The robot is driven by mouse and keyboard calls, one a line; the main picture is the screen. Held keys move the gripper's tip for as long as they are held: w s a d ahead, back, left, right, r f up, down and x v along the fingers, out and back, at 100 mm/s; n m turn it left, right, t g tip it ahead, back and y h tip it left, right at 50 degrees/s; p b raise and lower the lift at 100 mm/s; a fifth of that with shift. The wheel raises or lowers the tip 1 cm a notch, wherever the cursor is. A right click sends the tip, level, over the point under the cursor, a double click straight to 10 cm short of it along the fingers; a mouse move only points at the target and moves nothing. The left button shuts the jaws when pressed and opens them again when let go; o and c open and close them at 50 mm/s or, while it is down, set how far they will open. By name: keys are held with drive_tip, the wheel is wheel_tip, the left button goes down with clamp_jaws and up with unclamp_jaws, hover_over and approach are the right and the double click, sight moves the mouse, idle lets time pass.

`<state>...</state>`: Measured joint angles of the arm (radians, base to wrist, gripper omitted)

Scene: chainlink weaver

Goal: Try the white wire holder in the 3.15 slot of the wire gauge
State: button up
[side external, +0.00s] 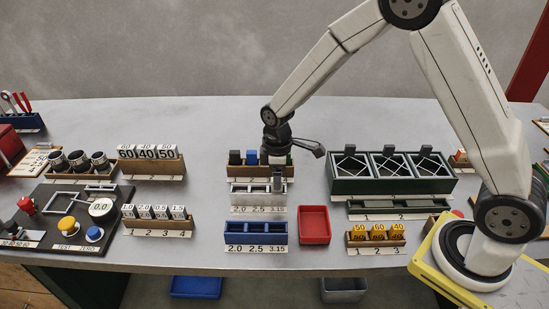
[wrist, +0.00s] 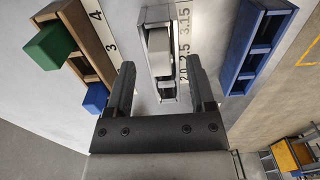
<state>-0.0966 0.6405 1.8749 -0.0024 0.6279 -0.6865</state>
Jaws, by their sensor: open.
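The wire gauge (side external: 257,196) is a pale metal block with a 2.0, 2.5, 3.15 label strip. It also shows in the wrist view (wrist: 169,96). The white wire holder (wrist: 158,46) stands in the gauge toward its 3.15 end. The gripper hides much of it in the side view, and I cannot tell how deep it sits. My gripper (wrist: 162,75) is open, with one finger on either side of the gauge and holder, apart from both. In the side view my gripper (side external: 279,178) is over the gauge's right end.
Behind the gauge, a wooden rack (side external: 246,172) holds blue and green holders; its place 3 looks empty in the wrist view. In front is a blue three-slot bin (side external: 255,239) labelled 2.0, 2.5, 3.15. A red tray (side external: 314,225) lies to the right. Green frames (side external: 390,184) stand further right.

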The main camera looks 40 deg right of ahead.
drive_tip(key=shift+r, duration=3.55)
drive_tip(key=shift+s+d+r+m, duration=0.1)
drive_tip(key=shift+s+d+m, duration=0.15)
drive_tip(key=shift+s+m, duration=0.25)
drive_tip(key=s+d+m+t, duration=0.2)
drive_tip(key=s+m, duration=0.6)
drive_tip(key=s, duration=0.6)
drive_tip(key=shift+s+d+t, duration=0.15)
drive_tip(key=shift+d+t, duration=0.15)
drive_tip(key=shift+d, duration=0.55)
